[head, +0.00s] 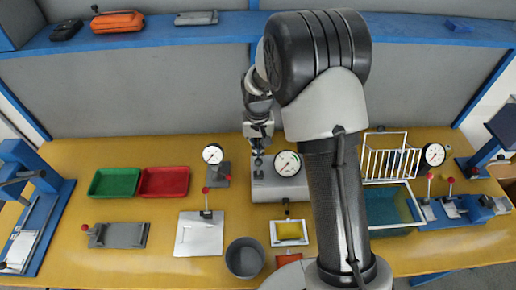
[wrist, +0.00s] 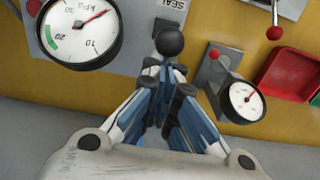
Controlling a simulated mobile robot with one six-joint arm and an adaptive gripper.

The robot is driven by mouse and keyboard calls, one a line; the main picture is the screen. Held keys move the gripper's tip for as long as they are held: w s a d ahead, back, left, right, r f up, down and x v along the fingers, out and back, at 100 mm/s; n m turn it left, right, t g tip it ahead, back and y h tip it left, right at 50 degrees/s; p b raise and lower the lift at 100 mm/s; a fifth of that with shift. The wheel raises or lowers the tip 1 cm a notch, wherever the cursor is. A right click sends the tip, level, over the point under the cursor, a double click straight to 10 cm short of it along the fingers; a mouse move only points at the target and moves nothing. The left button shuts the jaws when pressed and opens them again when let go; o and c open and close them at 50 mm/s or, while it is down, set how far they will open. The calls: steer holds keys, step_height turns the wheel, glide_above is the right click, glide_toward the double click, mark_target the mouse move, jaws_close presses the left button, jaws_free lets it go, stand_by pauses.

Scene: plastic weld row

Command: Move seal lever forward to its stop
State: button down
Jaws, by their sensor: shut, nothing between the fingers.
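The seal lever shows in the wrist view as a black ball knob (wrist: 170,42), beside a label reading SEAL (wrist: 172,6). The knob lies just beyond my fingertips. I cannot tell whether they touch it. The lever stands at the left part of a grey machine box (head: 290,190) with a round dial gauge (head: 287,163). My gripper (wrist: 166,72) is shut and empty. In the head view my gripper (head: 258,146) hangs over the box's left part and hides much of the lever.
A small gauge stand (head: 213,155) with a red-knobbed lever is left of the box. Red (head: 164,182) and green (head: 114,182) trays lie farther left. A white wire rack (head: 392,165) stands right of my arm. A grey cup (head: 245,258) is in front.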

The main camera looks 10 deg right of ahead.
steer(key=shift+f, duration=1.2)
steer(key=shift+s+a+f, duration=0.1)
steer(key=shift+s+f, duration=0.1)
steer(key=shift+s, duration=0.4)
steer(key=shift+w, duration=0.75)
step_height(320, 180, up, 8)
steer(key=p, duration=0.5)
steer(key=shift+f+p, duration=0.2)
steer(key=shift+p, duration=0.1)
steer(key=shift+s, duration=0.1)
